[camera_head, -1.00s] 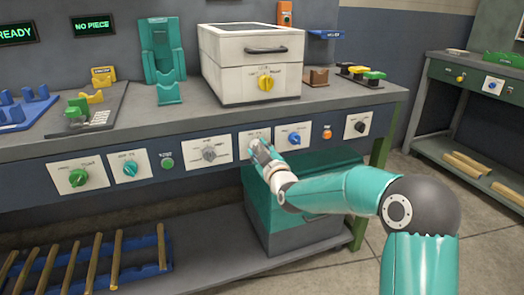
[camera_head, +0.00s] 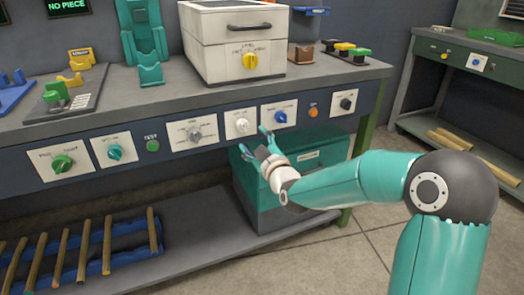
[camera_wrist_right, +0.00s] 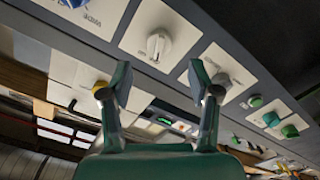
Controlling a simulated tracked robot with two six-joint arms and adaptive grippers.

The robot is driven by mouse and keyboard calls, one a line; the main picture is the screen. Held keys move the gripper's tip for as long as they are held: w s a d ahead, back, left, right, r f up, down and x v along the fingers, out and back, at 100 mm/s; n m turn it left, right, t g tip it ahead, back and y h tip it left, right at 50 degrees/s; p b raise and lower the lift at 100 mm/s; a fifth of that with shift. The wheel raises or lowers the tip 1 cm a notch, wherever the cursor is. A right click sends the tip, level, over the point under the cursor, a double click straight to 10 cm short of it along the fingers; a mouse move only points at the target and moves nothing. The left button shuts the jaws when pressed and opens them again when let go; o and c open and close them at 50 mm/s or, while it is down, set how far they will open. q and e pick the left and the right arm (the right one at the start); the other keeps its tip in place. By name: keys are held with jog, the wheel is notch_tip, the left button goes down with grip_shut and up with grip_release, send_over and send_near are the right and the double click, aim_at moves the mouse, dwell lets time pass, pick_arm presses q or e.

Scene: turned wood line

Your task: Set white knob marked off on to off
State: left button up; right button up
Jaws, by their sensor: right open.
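The white knob (camera_head: 241,125) sits on a white plate on the dark front panel of the bench, between a grey knob and a blue knob. In the right wrist view the white knob (camera_wrist_right: 158,45) is just beyond the fingertips, centred between them. Its plate lettering is too small to read, so I cannot tell its setting. My right gripper (camera_head: 254,141) is open and empty, slightly below and right of the knob in the head view, apart from it. In the wrist view the right gripper (camera_wrist_right: 159,84) has its two fingers wide apart. My left gripper is not in view.
On the panel are the grey knob (camera_head: 195,134), blue knob (camera_head: 280,117), orange button (camera_head: 313,112), black knob (camera_head: 345,103), teal knob (camera_head: 115,152) and green knob (camera_head: 62,163). A white box with a yellow knob (camera_head: 250,60) stands above. A teal bin (camera_head: 262,205) stands below.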

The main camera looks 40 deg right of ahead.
jog(key=v, duration=0.5)
dwell(0.4)
jog(key=s+a+f+g+y, duration=0.1)
jog(key=a+f+g+y, duration=0.1)
jog(key=a+f, duration=0.5)
jog(key=a+f+n+g+y, duration=0.1)
jog(key=a+f+g+y, duration=0.15)
jog(key=f, duration=0.95)
jog(key=s+a+f+g+y, duration=0.1)
jog(key=a+f+g, duration=0.1)
jog(key=a+f, duration=0.5)
jog(key=s+a+f+m+g+y, duration=0.1)
jog(key=s+a+f+m+g, duration=0.3)
jog(key=s+f, duration=0.6)
jog(key=s+a+f+m+g+y, duration=0.25)
jog(key=s+a+f+g, duration=0.45)
jog(key=s, duration=0.5)
notch_tip(320, 180, up, 31)
jog(key=d+m+p, duration=0.1)
jog(key=d+p, duration=0.1)
jog(key=p, duration=3)
jog(key=shift+s+t+h, duration=0.2)
jog(key=shift+t+h, duration=0.1)
jog(key=shift+t, duration=0.05)
